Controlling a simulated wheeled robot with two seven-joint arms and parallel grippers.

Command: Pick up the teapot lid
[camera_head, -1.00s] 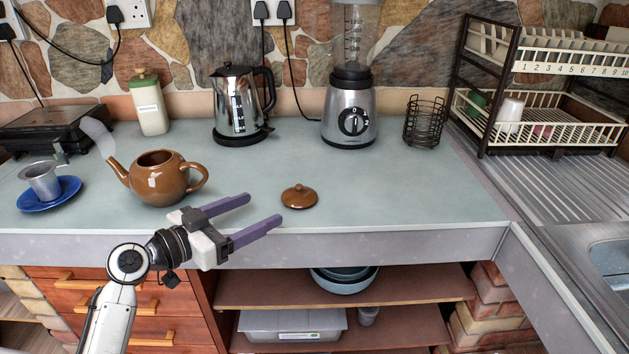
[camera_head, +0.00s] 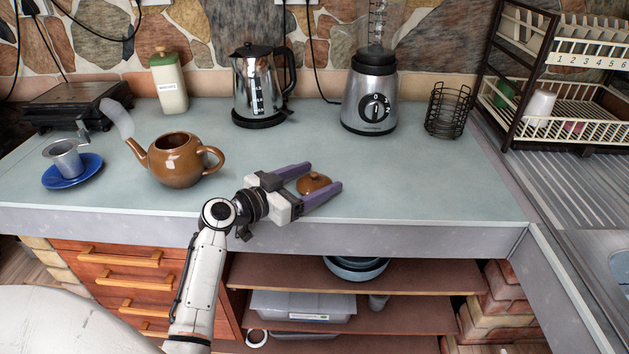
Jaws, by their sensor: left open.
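The brown teapot lid (camera_head: 314,182) lies knob up on the pale counter, right of the teapot. My left gripper (camera_head: 324,176) is open, its two purple fingers pointing right. In the picture the lid shows between the fingers, and the near finger overlaps its lower edge. I cannot tell whether the fingers touch it. The brown teapot (camera_head: 175,165) stands uncovered to the left, its handle toward my gripper. My right gripper is not in view.
A blue saucer (camera_head: 88,177) with a metal cup (camera_head: 64,158) is at the left. A kettle (camera_head: 258,85), a blender (camera_head: 371,95) and a wire holder (camera_head: 447,112) stand at the back. The counter (camera_head: 420,185) right of the lid is clear.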

